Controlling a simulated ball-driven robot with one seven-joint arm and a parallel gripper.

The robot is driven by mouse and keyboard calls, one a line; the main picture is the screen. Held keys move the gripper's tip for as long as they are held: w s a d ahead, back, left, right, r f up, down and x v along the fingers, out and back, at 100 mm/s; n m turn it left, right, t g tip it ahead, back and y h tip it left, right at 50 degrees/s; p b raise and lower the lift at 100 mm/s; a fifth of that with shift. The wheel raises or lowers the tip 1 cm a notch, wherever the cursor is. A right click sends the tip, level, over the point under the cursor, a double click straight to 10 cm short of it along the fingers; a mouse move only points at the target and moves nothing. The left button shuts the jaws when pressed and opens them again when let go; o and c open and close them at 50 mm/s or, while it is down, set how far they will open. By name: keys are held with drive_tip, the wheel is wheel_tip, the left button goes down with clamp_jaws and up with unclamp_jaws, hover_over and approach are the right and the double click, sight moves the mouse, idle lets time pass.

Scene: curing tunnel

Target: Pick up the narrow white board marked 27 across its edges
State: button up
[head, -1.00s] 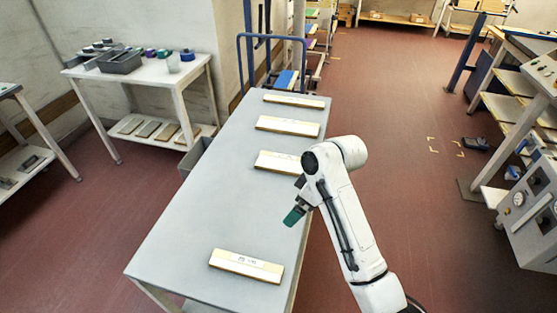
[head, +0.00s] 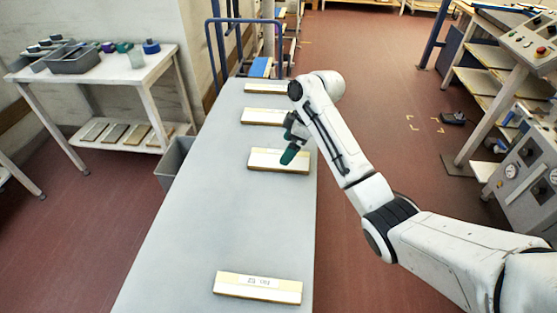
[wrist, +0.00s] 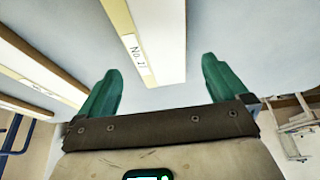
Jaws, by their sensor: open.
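A narrow white board (head: 262,159) with a yellowish strip lies flat on the grey table, third from the far end. In the wrist view this board (wrist: 160,25) reaches between my fingers, and its label reads "No. 2" with a last digit that looks like 1 or 7. My gripper (head: 290,153) is open with green fingertips, over this board in the head view. In the wrist view my gripper (wrist: 160,65) has a finger on each side of the board, with gaps; contact is not visible.
Two similar boards (head: 265,117) (head: 266,89) lie farther along the grey table (head: 200,210), and another board (head: 258,287) lies at the near end. The table between is clear. A blue-railed cart (head: 216,50) stands at the far end.

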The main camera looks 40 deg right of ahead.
drive_tip(key=shift+p+x, duration=0.45)
drive_tip(key=shift+x, duration=2.2)
drive_tip(key=shift+d, duration=0.2)
drive_tip(key=c, duration=0.9)
drive_tip(key=shift+r, duration=0.1)
